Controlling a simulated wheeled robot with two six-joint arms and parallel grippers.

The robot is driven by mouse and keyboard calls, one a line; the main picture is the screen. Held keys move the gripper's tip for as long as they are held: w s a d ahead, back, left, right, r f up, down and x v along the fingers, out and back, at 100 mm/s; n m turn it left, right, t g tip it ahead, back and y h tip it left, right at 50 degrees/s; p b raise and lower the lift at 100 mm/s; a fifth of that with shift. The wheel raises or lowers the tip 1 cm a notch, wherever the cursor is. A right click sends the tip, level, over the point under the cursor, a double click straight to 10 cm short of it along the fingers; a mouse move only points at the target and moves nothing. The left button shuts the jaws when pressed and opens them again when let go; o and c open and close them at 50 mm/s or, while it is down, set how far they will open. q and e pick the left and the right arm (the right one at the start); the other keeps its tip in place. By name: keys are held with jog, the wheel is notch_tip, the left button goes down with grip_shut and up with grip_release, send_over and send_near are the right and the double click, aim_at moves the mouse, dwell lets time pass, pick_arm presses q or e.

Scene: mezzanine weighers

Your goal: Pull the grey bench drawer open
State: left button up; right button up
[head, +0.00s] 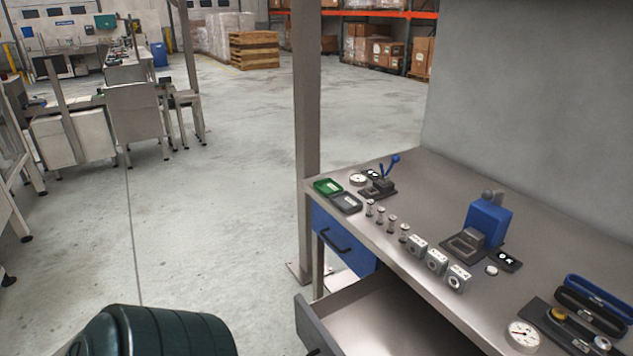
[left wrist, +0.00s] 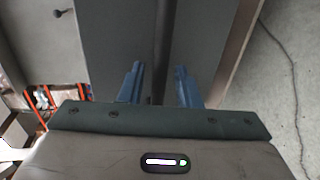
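The grey bench drawer (head: 318,328) stands pulled out from under the bench in the head view. Its interior is visible and looks empty, and the frame's bottom edge cuts it off. A small part of its dark handle (head: 313,351) shows at the bottom edge. My left gripper (left wrist: 158,88) is open in the left wrist view, its two blue fingers apart. My right gripper is in neither view.
A closed blue drawer (head: 343,240) is beside the grey one, near the bench post (head: 306,130). The bench top (head: 420,205) carries green and grey trays, small weights, a blue device and a dial gauge (head: 523,335). Open floor (head: 215,215) lies left of the bench.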

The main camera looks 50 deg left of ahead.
pick_arm(q)
jog(key=v, duration=1)
jog(key=shift+s, duration=0.4)
jog(key=shift+a, duration=0.1)
jog(key=s+a+f+m+g+y, duration=0.1)
jog(key=s+f+m+g, duration=0.15)
jog(key=f, duration=0.65)
jog(key=s+a+f+m+g+y, duration=0.15)
jog(key=f+m, duration=0.25)
jog(key=f, duration=0.5)
jog(key=s+f+m+g, duration=0.2)
jog(key=f+m+g, duration=0.1)
jog(key=f, duration=0.7)
jog(key=s+d+f+m+g, duration=0.3)
jog(key=s+d+f+m, duration=0.1)
jog(key=d+f, duration=0.2)
jog(key=s+d+f+m+g, duration=0.4)
jog(key=d+f, duration=0.2)
jog(key=f, duration=0.3)
jog(key=shift+s+f+h, duration=0.15)
jog(key=shift+f+h, duration=0.05)
jog(key=shift+h, duration=0.15)
jog(key=shift+a, duration=0.1)
